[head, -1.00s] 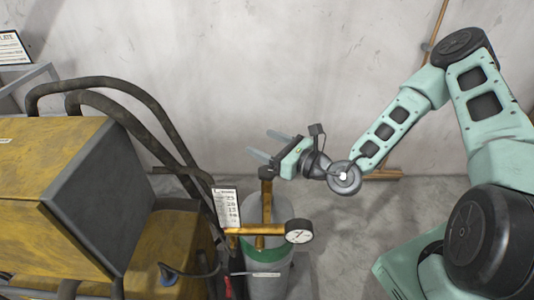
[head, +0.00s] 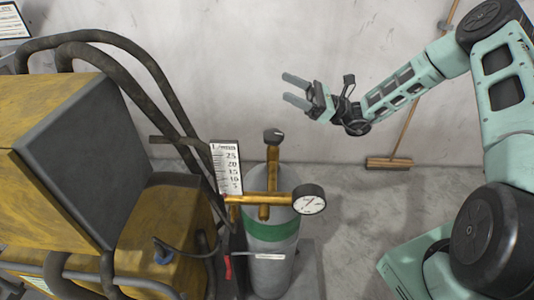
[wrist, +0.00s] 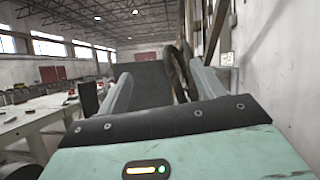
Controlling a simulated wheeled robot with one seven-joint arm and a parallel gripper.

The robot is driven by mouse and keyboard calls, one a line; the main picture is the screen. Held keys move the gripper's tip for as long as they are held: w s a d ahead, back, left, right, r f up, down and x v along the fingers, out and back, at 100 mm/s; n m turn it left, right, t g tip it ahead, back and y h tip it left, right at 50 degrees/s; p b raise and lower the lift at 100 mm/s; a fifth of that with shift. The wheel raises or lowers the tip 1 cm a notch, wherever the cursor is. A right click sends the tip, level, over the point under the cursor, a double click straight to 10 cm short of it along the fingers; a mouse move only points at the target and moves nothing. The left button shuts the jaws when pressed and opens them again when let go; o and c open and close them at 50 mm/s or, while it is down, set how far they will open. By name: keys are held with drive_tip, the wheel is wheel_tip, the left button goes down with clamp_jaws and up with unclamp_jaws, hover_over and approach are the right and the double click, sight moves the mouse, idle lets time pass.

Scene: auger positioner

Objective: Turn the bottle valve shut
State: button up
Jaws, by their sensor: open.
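The gas bottle (head: 270,270) is a grey cylinder with a green band, standing upright at the lower middle of the head view. A brass fitting (head: 265,198) rises from its top. The bottle valve (head: 273,136) is a small dark knob on top of the brass stem. A round gauge (head: 309,199) sits on the fitting's right side. My gripper (head: 289,90) is open and empty, above and slightly right of the valve, fingers pointing left and apart from it. In the wrist view its two fingers (wrist: 160,95) are spread; the valve is not clearly seen there.
A yellow machine (head: 60,180) with a dark panel and thick hoses (head: 140,65) fills the left. A flow-scale plate (head: 227,167) stands beside the fitting. A broom (head: 390,162) leans on the back wall. Floor right of the bottle is clear.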

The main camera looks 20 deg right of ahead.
sight(265, 138)
drive_tip(key=s+d+f+n+g+h+b, duration=0.2)
drive_tip(key=d+f+n+g+h+b, duration=0.25)
drive_tip(key=d+f+g, duration=0.45)
drive_tip(key=shift+m+g, duration=0.25)
drive_tip(key=shift+g, duration=0.45)
drive_tip(key=s+a+p, duration=0.1)
drive_tip(key=a, duration=0.5)
drive_tip(key=s+a+p, duration=0.1)
drive_tip(key=a+p, duration=0.1)
drive_tip(key=a, duration=0.4)
drive_tip(key=s+a+p, duration=0.1)
drive_tip(key=a+p, duration=0.1)
drive_tip(key=a, duration=0.4)
drive_tip(key=shift+s+r, duration=0.2)
drive_tip(key=c, duration=1)
